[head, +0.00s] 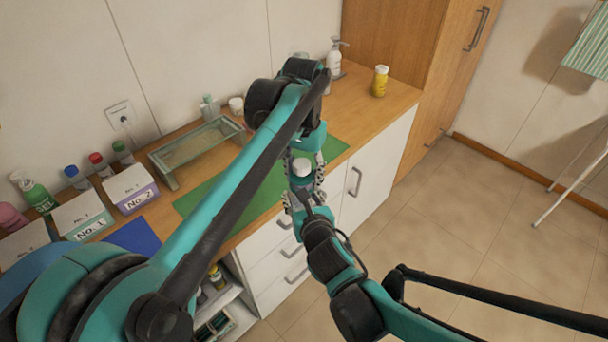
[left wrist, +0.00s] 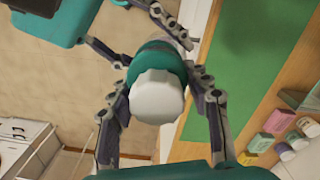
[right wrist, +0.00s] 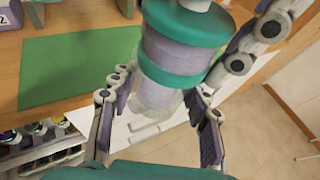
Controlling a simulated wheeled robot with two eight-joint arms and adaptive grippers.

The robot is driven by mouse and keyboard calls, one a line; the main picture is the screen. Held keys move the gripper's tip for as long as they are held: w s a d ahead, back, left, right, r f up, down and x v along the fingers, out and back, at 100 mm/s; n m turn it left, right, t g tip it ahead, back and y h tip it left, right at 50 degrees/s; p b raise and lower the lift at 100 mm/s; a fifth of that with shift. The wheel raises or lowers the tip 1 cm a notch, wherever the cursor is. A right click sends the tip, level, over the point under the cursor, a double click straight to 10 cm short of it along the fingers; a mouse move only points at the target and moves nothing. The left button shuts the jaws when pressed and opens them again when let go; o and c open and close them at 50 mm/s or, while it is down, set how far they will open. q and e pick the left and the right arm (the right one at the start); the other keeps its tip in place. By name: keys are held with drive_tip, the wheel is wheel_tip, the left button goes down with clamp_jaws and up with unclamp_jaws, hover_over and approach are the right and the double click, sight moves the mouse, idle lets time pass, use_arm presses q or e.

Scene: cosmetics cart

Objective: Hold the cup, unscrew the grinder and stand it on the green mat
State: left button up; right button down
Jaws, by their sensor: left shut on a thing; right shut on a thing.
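The grinder (left wrist: 157,97), with a white top and teal body, is held upright in front of the counter; its white top also shows in the head view (head: 302,167). My left gripper (left wrist: 160,72) is shut on it, with a finger on each side. Below it, the pale, see-through cup (right wrist: 155,97) shows in the right wrist view. My right gripper (right wrist: 160,88) is shut on the cup. The two parts are in line and look joined; how far they are screwed together I cannot tell. The green mat (head: 205,197) lies on the counter, partly behind my left arm.
A glass-sided tray (head: 165,178) stands behind the mat. Boxes labelled No. 1 (head: 80,215) and No. 2 (head: 130,187) and several bottles stand at the left. A yellow bottle (head: 380,81) and a white pump bottle (head: 334,60) stand at the back right. The mat's visible part is bare.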

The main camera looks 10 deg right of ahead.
use_arm(q)
drive_tip(key=shift+r, duration=0.15)
drive_tip(key=shift+r, duration=0.9)
